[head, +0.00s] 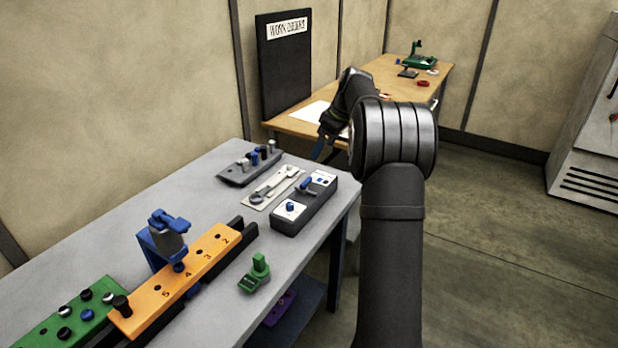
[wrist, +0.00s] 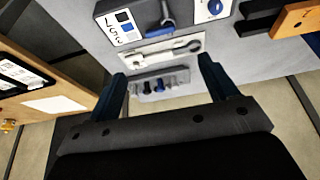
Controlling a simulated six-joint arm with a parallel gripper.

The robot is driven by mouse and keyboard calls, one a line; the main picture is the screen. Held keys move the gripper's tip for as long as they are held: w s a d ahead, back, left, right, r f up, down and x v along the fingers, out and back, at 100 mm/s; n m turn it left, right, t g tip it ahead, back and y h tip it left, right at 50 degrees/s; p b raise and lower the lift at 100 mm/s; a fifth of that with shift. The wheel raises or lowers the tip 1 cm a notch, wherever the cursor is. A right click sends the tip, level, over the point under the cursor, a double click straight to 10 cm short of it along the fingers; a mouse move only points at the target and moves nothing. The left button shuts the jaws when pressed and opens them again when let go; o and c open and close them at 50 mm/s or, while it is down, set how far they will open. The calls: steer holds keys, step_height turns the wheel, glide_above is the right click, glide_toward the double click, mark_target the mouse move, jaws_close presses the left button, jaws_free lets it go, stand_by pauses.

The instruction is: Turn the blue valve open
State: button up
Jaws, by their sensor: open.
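A dark control box (head: 308,212) lies near the right edge of the grey bench. It carries a blue-handled lever (head: 305,184) and a small blue knob (head: 290,206) on a white plate. The pictures do not show which of the two is the valve. In the wrist view the lever (wrist: 167,14) and the knob (wrist: 214,7) are at the top, beyond my fingertips. My gripper (wrist: 162,72) is open and empty, its dark blue fingers wide apart. In the head view it is partly hidden behind my arm, beyond the bench's right edge, apart from the box.
A wrench board (head: 272,188) and a rack of pegs (head: 248,166) lie beside the box. An orange numbered bar (head: 190,268), a blue clamp (head: 160,240) and a green piece (head: 258,270) are nearer. A wooden table (head: 385,72) stands behind. Bare bench surface surrounds the box's near side.

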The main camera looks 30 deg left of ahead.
mark_target(307, 181)
steer(key=x, duration=1.4)
steer(key=shift+f, duration=0.2)
steer(key=c, duration=1)
